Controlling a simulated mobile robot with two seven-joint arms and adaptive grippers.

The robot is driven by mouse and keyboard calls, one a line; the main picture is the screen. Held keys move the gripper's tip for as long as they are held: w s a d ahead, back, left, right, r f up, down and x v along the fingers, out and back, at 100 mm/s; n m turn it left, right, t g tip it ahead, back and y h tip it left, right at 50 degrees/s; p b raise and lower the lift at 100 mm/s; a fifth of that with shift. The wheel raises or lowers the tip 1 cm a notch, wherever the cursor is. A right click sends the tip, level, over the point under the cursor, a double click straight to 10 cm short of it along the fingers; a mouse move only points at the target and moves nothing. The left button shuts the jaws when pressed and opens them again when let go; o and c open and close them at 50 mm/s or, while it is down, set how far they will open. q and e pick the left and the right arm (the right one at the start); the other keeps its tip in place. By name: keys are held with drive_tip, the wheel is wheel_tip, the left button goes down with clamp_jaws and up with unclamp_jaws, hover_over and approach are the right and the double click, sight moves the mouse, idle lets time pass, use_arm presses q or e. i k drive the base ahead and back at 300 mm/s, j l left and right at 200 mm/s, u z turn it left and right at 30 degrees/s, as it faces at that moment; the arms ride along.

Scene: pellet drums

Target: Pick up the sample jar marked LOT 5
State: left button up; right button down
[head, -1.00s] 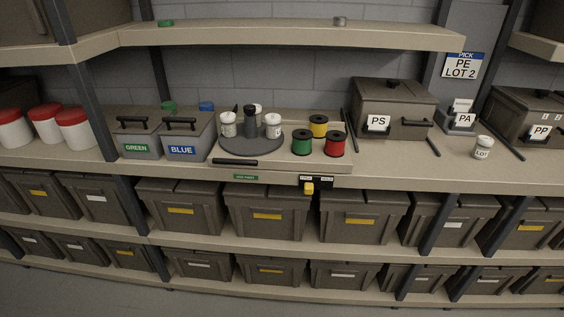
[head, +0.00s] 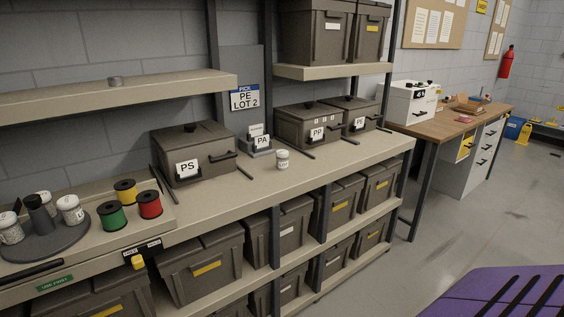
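I cannot read a LOT 5 mark on any jar. Neither of my grippers is in the head view.
A PS bin (head: 195,152), PP bin (head: 308,124) and PE bin (head: 352,114) line the shelf. Green, yellow and red spools, such as the red spool (head: 149,204), stand near the turntable. A wooden bench (head: 455,122) is beyond. A purple slotted surface (head: 500,300) fills the lower right.

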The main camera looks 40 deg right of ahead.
sight(281, 156)
drive_tip(key=i+l, duration=0.1)
drive_tip(key=l, duration=0.3)
drive_tip(key=i+l+z, duration=0.15)
drive_tip(key=l, duration=0.2)
drive_tip(key=i+l, duration=0.1)
drive_tip(key=l, duration=0.3)
drive_tip(key=i+l+z, duration=0.15)
drive_tip(key=l, duration=0.2)
drive_tip(key=i+l, duration=0.1)
drive_tip(key=l, duration=0.25)
